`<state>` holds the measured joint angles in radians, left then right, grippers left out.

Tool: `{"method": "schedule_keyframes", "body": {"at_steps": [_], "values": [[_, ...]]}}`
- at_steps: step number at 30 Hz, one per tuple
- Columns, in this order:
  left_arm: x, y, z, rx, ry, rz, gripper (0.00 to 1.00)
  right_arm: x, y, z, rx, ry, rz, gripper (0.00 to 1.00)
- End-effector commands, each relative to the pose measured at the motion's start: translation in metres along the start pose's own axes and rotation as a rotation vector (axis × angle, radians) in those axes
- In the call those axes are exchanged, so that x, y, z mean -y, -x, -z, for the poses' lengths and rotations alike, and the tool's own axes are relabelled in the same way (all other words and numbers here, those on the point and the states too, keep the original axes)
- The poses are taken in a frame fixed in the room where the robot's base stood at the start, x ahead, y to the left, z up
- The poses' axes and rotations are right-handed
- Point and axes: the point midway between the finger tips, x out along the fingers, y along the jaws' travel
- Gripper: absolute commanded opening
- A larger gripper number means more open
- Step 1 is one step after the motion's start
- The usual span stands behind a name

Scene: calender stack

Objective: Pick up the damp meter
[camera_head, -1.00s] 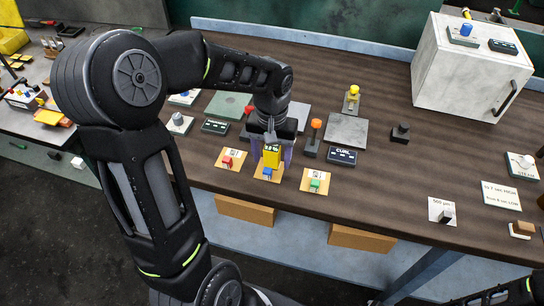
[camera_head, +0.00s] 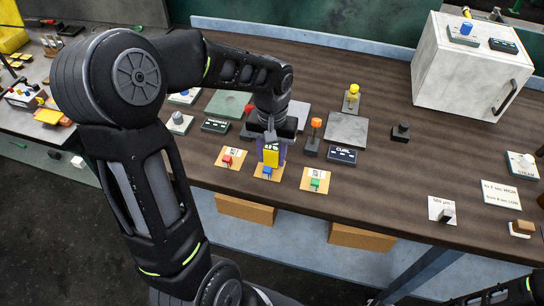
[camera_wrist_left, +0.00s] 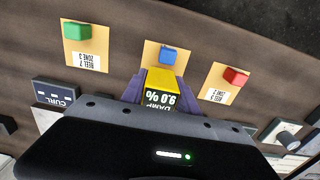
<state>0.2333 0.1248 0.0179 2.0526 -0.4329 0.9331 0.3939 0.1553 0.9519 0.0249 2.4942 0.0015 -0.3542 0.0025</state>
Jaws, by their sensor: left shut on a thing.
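The damp meter (camera_head: 271,157) is a yellow block with a dark display. In the left wrist view the damp meter (camera_wrist_left: 160,88) reads "DAMP 9.0 %". My left gripper (camera_head: 270,152) is shut on it, with a purple finger on each side; the fingers also show in the left wrist view (camera_wrist_left: 160,92). The meter is at the rear of the middle card (camera_head: 267,178), which bears a blue block (camera_head: 267,170). I cannot tell whether its base touches the table. My right gripper is not clearly in view; only part of my right arm shows at the lower right.
A card with a red block (camera_head: 227,159) lies to the left and one with a green block (camera_head: 315,182) to the right. The CURL display (camera_head: 342,156) and an orange-topped post (camera_head: 314,133) stand close by on the right.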

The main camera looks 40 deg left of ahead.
Motion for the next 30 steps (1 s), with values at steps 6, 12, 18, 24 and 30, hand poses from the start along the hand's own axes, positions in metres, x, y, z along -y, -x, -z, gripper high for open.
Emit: {"method": "schedule_keyframes", "body": {"at_steps": [6,12,18,24,30], "values": [[0.000,0.000,0.000,0.000,0.000,0.000,0.05,0.000,0.000,0.000,0.000,0.000,0.000,0.36],[0.000,0.000,0.000,0.000,0.000,0.000,0.00,0.000,0.000,0.000,0.000,0.000,0.000,0.36],[0.000,0.000,0.000,-0.001,0.000,0.000,0.00,0.000,0.000,0.000,0.000,0.000,0.000,0.36],[0.000,0.006,0.001,-0.003,0.001,-0.001,0.00,0.000,-0.001,0.000,0.000,0.000,0.000,0.36],[-0.001,0.034,0.002,-0.007,-0.001,-0.001,0.00,-0.001,-0.004,0.000,-0.001,0.001,0.001,0.36]]}}
